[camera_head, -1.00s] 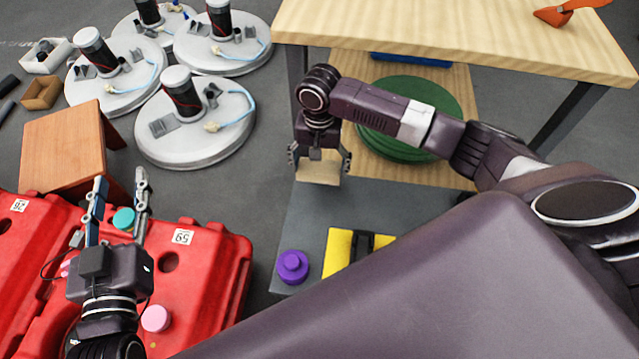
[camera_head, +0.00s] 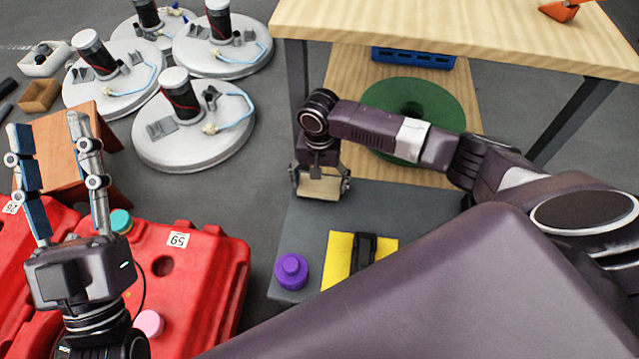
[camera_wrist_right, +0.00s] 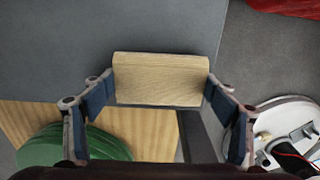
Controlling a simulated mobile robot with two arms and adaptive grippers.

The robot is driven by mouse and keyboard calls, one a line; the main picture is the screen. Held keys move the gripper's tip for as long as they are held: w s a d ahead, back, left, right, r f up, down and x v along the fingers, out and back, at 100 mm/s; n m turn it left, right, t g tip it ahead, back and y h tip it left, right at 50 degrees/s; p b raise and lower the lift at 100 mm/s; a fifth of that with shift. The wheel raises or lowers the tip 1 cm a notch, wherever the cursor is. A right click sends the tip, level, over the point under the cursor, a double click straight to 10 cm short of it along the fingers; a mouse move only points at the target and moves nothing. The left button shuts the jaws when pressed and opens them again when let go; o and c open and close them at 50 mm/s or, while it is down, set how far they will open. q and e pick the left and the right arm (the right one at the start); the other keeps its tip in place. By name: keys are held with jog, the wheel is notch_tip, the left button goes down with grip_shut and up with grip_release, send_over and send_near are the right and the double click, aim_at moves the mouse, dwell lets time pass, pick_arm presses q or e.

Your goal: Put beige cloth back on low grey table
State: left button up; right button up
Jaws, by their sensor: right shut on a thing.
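The beige cloth (camera_head: 318,188) looks like a folded block. My right gripper (camera_head: 320,180) is shut on it, with a finger on each side. It fills the space between the fingers in the right wrist view (camera_wrist_right: 160,80). The cloth is at the far left part of the low grey table (camera_head: 400,205), whose grey top also shows in the wrist view (camera_wrist_right: 50,50). I cannot tell whether the cloth touches the top. My left gripper (camera_head: 47,125) is open and empty above the red cases, fingers pointing away.
A purple knob-like object (camera_head: 291,271) and a yellow pad with a black handle (camera_head: 338,258) sit on the grey table's near part. A wooden table (camera_head: 450,40) with a lower shelf holding a green disc (camera_head: 440,105) stands behind. Red cases (camera_head: 210,275) lie left.

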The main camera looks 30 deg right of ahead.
jog(key=shift+f, duration=0.1)
jog(key=o, duration=1)
pick_arm(q)
jog(key=shift+w+f, duration=0.25)
jog(key=shift+f, duration=0.05)
